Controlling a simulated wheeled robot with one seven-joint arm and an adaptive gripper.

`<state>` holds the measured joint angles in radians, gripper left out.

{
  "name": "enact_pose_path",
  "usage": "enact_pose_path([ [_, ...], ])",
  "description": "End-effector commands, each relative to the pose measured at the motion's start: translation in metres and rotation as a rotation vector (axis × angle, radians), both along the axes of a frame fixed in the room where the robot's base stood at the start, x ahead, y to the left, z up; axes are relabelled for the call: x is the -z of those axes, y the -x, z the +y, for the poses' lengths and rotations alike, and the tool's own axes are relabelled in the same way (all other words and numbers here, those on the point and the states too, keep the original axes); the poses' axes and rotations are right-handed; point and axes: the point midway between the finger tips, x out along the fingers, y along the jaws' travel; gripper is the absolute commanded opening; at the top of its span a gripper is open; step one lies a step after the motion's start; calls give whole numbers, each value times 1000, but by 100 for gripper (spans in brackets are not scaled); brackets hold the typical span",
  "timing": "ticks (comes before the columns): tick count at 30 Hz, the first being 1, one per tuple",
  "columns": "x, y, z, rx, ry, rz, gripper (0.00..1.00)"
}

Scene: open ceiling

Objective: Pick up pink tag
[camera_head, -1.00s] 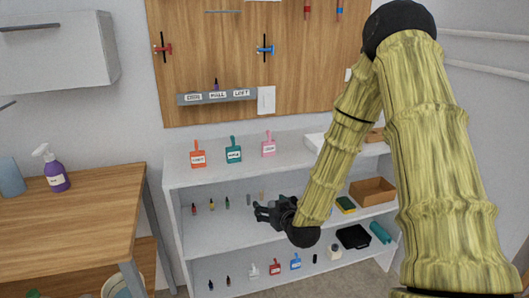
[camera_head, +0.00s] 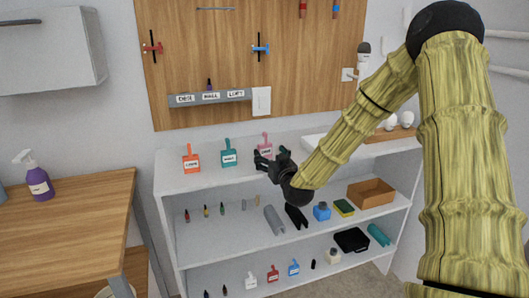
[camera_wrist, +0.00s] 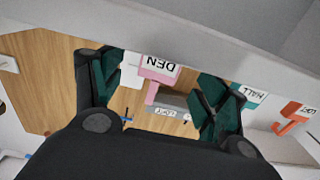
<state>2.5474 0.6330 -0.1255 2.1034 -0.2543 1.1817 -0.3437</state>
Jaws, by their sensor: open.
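The pink tag (camera_head: 265,139) stands on the top shelf, at the right end of a row of three tags. My gripper (camera_head: 270,158) is just in front of it and hides part of its lower half in the head view. In the wrist view the pink tag (camera_wrist: 152,75) appears upside down, with a white label reading DEN, between the two dark green fingers of my open gripper (camera_wrist: 160,88). I cannot tell whether the fingers touch it; nothing is held.
A teal tag (camera_head: 228,157) and an orange tag (camera_head: 191,163) stand to the left on the same white shelf unit (camera_head: 163,178). A grey labelled rail (camera_head: 207,98) is on the wooden board behind. Several items fill the lower shelves.

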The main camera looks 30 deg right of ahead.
Motion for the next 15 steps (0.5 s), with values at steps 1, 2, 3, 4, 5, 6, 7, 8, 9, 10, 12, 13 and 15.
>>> enact_pose_path([
  [1,0,-2,0,0,0,1,74],
  [2,0,-3,0,0,0,1,74],
  [3,0,-5,-1,0,0,1,74],
  [4,0,-7,-1,0,0,1,74],
  [5,0,-10,-1,-1,0,1,74],
  [6,-1,-15,-2,-1,0,1,74],
  [7,-2,-19,-2,-2,0,1,74],
  [8,-3,-23,-3,-1,0,1,74],
  [9,-3,-28,-5,-1,1,0,74],
  [10,-3,-32,-6,-1,1,1,74],
  [12,-3,-41,-8,-1,1,1,74],
  [13,-3,-44,-8,-1,0,1,74],
  [15,-3,-50,-10,-1,0,1,74],
])
